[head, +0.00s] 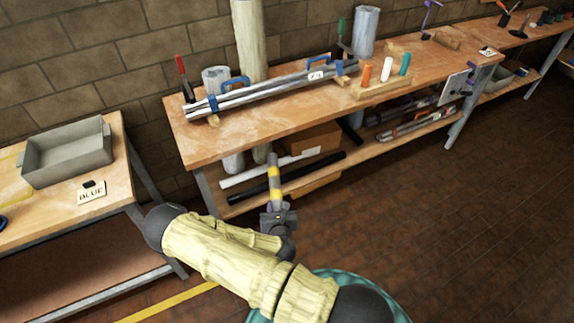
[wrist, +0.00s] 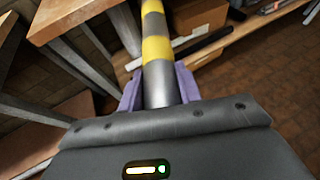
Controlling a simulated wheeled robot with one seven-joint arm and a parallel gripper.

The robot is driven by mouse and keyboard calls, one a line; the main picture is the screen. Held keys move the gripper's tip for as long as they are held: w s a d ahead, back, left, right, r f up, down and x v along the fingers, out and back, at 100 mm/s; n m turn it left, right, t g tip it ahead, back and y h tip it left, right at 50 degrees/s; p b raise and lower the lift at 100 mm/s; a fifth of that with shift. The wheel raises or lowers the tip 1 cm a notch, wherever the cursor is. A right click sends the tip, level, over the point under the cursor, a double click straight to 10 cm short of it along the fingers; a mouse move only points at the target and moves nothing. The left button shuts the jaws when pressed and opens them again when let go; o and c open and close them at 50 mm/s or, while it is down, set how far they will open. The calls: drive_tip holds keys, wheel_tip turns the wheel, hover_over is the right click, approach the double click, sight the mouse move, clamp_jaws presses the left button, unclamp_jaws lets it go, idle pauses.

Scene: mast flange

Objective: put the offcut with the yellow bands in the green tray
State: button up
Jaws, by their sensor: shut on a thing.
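The offcut with yellow bands (head: 273,173) is a grey tube with yellow bands, held upright in the head view. My gripper (head: 277,209) is shut on its lower end, in front of the middle bench and clear of it. In the wrist view the offcut (wrist: 157,50) stands between the purple fingers of my gripper (wrist: 160,92) and points away from the palm. A tray (head: 67,152) stands on the left bench; it looks grey. I see no clearly green tray in these frames.
The middle bench (head: 240,130) carries strapped pipes (head: 270,88) and a wooden block with coloured handles (head: 384,82). Its lower shelf holds tubes and a cardboard box (head: 308,143). The floor at right is clear.

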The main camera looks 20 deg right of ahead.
drive_tip(key=f+n+y, duration=0.1)
drive_tip(key=s+f+y, duration=0.1)
drive_tip(key=s+a+f+n+y, duration=0.1)
drive_tip(key=f, duration=0.1)
drive_tip(key=shift+s+n+t, duration=0.1)
drive_tip(key=shift+n+t, duration=0.2)
drive_tip(key=shift+d, duration=0.15)
